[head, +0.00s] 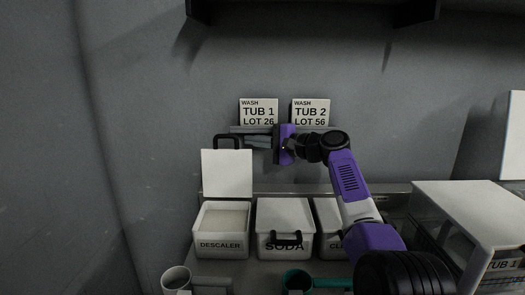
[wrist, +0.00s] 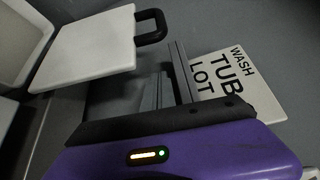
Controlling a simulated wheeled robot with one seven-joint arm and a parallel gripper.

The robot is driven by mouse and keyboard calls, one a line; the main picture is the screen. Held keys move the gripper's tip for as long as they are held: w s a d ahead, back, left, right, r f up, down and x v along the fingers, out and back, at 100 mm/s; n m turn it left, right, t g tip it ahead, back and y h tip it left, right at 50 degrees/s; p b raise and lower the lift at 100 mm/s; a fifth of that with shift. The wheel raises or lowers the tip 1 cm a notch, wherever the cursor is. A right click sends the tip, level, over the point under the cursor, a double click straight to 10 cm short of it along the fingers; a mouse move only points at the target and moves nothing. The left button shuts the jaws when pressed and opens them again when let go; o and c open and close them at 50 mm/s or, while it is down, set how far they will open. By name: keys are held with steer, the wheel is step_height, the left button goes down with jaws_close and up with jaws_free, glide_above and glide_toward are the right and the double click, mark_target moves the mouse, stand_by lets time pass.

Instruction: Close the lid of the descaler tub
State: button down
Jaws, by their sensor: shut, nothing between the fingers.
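The descaler tub (head: 221,245) is a white box labelled DESCALER, at the left of the row in the head view. Its white lid (head: 227,173) stands open, about upright at the back, with a black handle (head: 228,138) on its top edge. The tub's inside shows pale contents. In the wrist view the lid (wrist: 88,45) is at upper left, with its handle (wrist: 153,27) pointing right. My gripper (head: 248,133) is shut and empty, high by the wall, just right of the handle. In the wrist view its fingers (wrist: 172,72) appear apart from the handle.
The soda tub (head: 285,215) and another white tub (head: 328,222) stand shut to the right. Two wash cards, TUB 1 (head: 258,112) and TUB 2 (head: 310,112), are on the wall behind my gripper.

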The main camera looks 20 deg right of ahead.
steer(key=shift+s+a+r+p, duration=0.15)
steer(key=shift+s+a+p, duration=0.55)
steer(key=shift+p, duration=0.5)
steer(key=shift+s+a+r+p, duration=0.1)
steer(key=shift+s+a+p, duration=0.55)
steer(key=shift+p, duration=0.55)
